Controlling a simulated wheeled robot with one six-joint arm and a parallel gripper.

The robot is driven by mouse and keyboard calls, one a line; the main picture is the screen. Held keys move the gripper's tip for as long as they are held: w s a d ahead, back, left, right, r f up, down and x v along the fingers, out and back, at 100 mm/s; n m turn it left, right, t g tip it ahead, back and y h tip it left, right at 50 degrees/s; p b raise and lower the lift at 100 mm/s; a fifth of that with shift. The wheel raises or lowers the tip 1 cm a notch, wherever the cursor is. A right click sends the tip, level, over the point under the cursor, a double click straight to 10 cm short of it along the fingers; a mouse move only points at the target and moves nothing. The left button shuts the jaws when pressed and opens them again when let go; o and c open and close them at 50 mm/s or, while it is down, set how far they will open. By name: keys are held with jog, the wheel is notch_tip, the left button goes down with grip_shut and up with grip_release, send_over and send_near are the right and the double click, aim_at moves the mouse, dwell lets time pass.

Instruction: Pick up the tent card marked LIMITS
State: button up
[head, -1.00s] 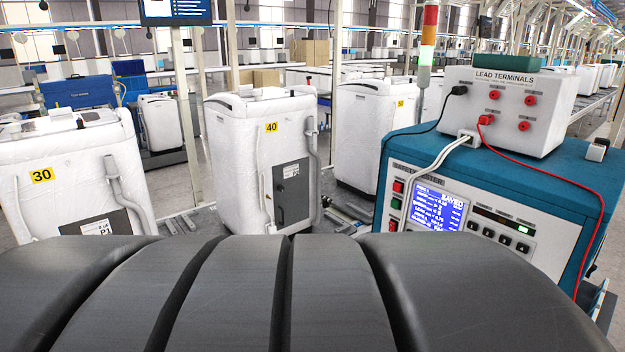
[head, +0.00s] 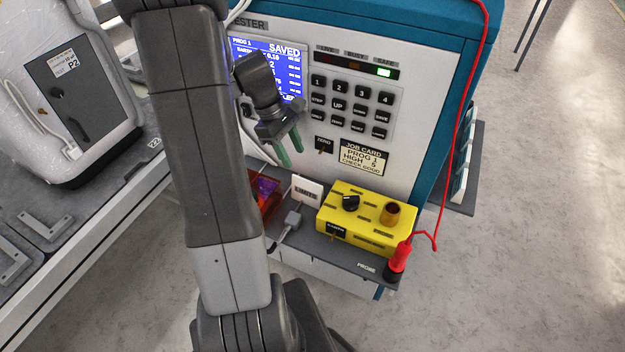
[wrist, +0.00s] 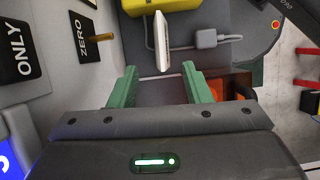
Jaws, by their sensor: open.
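The white tent card marked LIMITS (head: 307,191) stands on the grey shelf (head: 350,256) at the front of the tester, left of a yellow box. In the wrist view the card (wrist: 161,42) shows nearly edge-on, just ahead of the gap between the fingers. My gripper (head: 291,149) is above and slightly left of the card in the head view, with its green fingers pointing down. In the wrist view my gripper (wrist: 160,72) is open and empty, its fingers apart and not touching the card.
The yellow box (head: 362,218) is close on the card's right. A grey plug with a cable (head: 293,219) lies in front of the card. An orange-red bin (head: 265,194) is to the left. A red probe (head: 400,258) stands at the shelf's right end. The tester's panel (head: 410,110) rises behind.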

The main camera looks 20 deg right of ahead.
aim_at(304, 179)
jog(key=x, duration=1.1)
jog(key=shift+s+d+f, duration=0.1)
jog(key=shift+s+f, duration=0.05)
jog(key=shift+f, duration=0.15)
grip_shut()
